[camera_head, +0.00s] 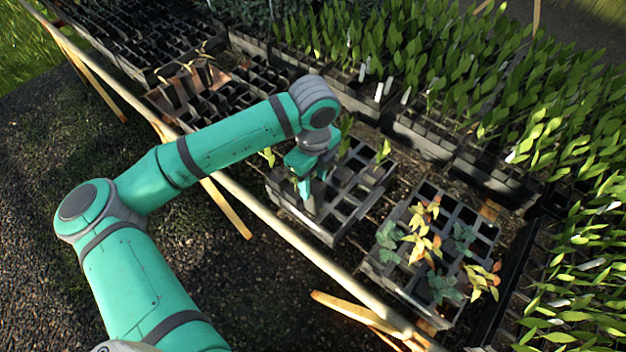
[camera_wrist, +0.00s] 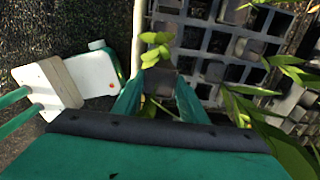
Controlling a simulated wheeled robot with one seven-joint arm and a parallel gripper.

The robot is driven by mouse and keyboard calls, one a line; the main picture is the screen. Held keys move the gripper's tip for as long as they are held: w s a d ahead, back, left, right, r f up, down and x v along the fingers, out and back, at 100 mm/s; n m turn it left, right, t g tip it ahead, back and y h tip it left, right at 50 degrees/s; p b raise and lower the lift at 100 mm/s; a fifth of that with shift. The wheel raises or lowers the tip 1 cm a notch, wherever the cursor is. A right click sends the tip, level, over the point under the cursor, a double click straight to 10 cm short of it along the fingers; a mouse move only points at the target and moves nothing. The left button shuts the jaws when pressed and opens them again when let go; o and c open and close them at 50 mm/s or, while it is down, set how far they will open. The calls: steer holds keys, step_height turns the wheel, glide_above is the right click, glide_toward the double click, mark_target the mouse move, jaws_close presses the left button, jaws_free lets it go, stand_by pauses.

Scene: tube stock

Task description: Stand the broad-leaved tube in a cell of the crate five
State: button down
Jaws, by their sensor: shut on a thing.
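My gripper (camera_head: 312,185) is over the near part of a grey crate (camera_head: 325,236) in the head view. It is shut on a tube (camera_head: 314,204), whose lower part shows below the fingers. In the wrist view, the fingertips (camera_wrist: 159,95) close around the dark tube (camera_wrist: 160,80), with rounded light-green leaves (camera_wrist: 156,48) beside it. I cannot tell whether the tube's foot is in a cell or above it. The grey crate's open cells also show in the wrist view (camera_wrist: 196,22). No crate number is readable.
A second crate (camera_head: 436,318) at right holds several blue-green and orange-leaved plants. Dense leafy stock (camera_head: 440,60) fills the back and right. A wooden rail (camera_head: 250,208) runs along the bench's near edge. A few green plants (camera_head: 382,152) stand in the crate below my gripper.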

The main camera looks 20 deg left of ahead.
steer(key=shift+f, duration=0.15)
steer(key=shift+f, duration=1.85)
steer(key=shift+s+f, duration=0.1)
steer(key=shift+f, duration=2.8)
steer(key=c, duration=1)
jaws_free()
steer(key=r, duration=1)
steer(key=shift+w+d+r, duration=0.1)
steer(key=shift+w+r, duration=0.1)
steer(key=shift+r, duration=0.2)
